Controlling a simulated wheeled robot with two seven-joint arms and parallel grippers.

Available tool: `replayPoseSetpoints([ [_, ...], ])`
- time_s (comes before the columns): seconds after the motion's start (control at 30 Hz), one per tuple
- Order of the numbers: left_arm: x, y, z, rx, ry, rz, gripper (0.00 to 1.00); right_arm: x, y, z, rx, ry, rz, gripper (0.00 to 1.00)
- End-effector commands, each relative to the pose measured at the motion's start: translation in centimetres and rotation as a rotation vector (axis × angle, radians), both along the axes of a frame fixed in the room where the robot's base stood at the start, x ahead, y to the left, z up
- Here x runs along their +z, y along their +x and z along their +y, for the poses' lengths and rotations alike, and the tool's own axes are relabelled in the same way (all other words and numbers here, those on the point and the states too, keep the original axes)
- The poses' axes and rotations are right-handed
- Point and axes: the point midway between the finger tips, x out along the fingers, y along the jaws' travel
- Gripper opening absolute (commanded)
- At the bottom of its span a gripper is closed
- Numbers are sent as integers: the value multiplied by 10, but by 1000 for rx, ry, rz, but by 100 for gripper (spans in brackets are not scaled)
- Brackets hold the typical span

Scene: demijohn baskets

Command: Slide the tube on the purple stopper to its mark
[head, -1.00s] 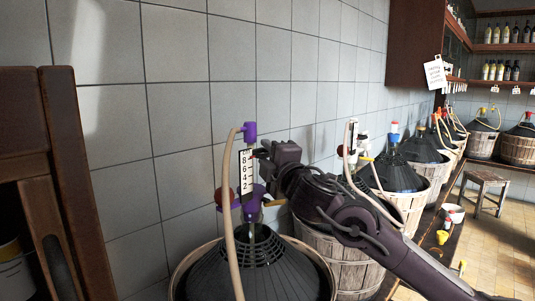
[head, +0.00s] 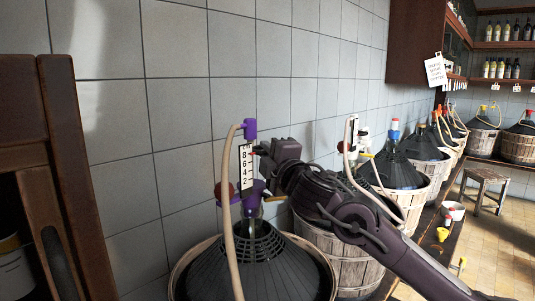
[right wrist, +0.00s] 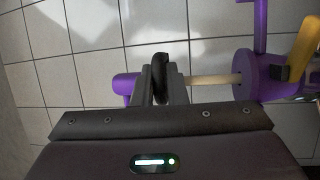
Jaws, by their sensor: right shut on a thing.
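The purple stopper (head: 254,192) sits in the neck of the nearest dark demijohn (head: 258,270). A pale tube (right wrist: 212,80) stands upright out of it, with a purple cap (head: 250,129) on top. A white scale (head: 246,168) with black numbers stands beside the tube. My right gripper (head: 262,152) reaches in from the right below the cap. In the right wrist view my gripper (right wrist: 161,72) is shut on the tube, between the cap (right wrist: 124,84) and the stopper (right wrist: 262,77). My left gripper is not in view.
A beige hose (head: 228,200) hangs from the cap in front of the demijohn. A tiled wall (head: 180,100) is close behind. A brown wooden frame (head: 70,180) stands at the left. Several more demijohns in baskets (head: 345,262) line the wall to the right.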

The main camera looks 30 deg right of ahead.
Motion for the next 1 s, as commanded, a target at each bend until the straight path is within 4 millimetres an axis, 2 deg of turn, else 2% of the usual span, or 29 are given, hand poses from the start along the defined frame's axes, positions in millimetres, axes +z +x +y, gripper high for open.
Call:
replayPoseSetpoints([
  [0.1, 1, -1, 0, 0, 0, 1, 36, 1, 0, 0, 0, -2, -2, 0],
  [0.13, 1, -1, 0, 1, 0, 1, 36, 1, 0, 0, 0, -2, -2, 14],
  [0.27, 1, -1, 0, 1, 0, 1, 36, 1, 0, 0, 0, -2, -2, 31],
  [0.3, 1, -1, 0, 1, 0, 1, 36, 1, 0, 0, 0, -2, -1, 32],
  [0.63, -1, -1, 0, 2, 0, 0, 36, -1, -6, -1, -1, -3, 0, 32],
  [0.87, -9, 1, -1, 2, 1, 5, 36, -8, -43, 1, -2, -6, 1, 32],
  [1.0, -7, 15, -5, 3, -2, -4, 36, -10, -63, 3, -3, -5, 0, 32],
])
